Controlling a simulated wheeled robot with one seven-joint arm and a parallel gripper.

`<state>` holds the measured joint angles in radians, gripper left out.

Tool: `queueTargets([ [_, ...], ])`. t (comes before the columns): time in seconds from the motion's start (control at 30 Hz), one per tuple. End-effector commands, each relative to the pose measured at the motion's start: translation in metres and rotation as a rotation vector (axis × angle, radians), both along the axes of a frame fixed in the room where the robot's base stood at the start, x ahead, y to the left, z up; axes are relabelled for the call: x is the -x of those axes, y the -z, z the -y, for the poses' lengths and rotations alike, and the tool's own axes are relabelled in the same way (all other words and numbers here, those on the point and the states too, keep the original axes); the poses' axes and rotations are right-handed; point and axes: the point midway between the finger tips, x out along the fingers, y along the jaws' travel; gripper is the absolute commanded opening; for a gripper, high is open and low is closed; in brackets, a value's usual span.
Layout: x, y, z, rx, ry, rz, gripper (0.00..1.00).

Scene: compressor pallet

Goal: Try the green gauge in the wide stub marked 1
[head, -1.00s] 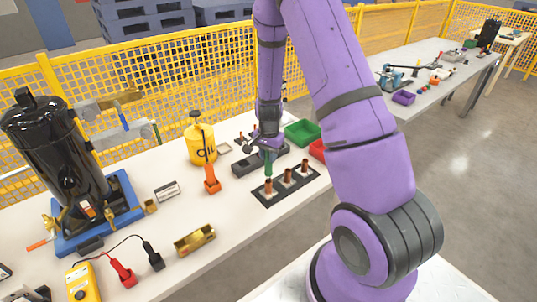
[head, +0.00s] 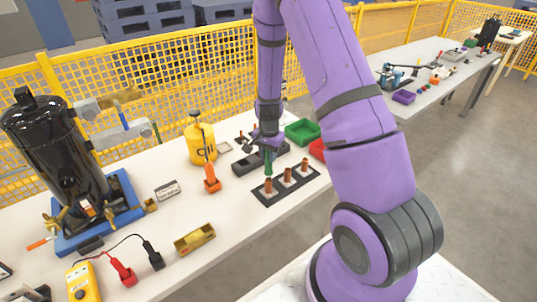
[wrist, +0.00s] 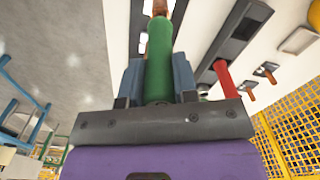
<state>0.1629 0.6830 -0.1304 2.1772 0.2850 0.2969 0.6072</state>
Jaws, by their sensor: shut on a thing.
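The green gauge (wrist: 159,60) is a green cylinder, upright in the head view (head: 268,163). My gripper (wrist: 160,85) is shut on it, with a finger on each side in the wrist view. In the head view my gripper (head: 267,143) is above the near-left end of a dark strip (head: 279,196) bearing three copper stubs. The gauge's lower end is right above the leftmost stub (head: 268,186). The wrist view shows a copper-coloured piece (wrist: 160,8) at the gauge's far end. I cannot tell whether gauge and stub touch or are apart. No stub marking is legible.
A dark block (head: 246,165) lies behind the strip; a red gauge (wrist: 224,78) shows beside it in the wrist view. A green bin (head: 302,132) and a red bin (head: 317,150) stand right. An orange-handled tool (head: 211,184) and yellow oil can (head: 201,146) are left.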

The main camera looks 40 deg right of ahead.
Motion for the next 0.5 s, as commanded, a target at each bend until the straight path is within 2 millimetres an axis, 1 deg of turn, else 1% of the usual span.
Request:
queueTargets([
  [0.27, 0.0000, 0.0003, 0.0000, 0.000, 0.000, 0.000, 0.04],
  [0.5, 0.0000, 0.0044, 0.0000, 0.000, 0.000, 0.000, 0.04],
])
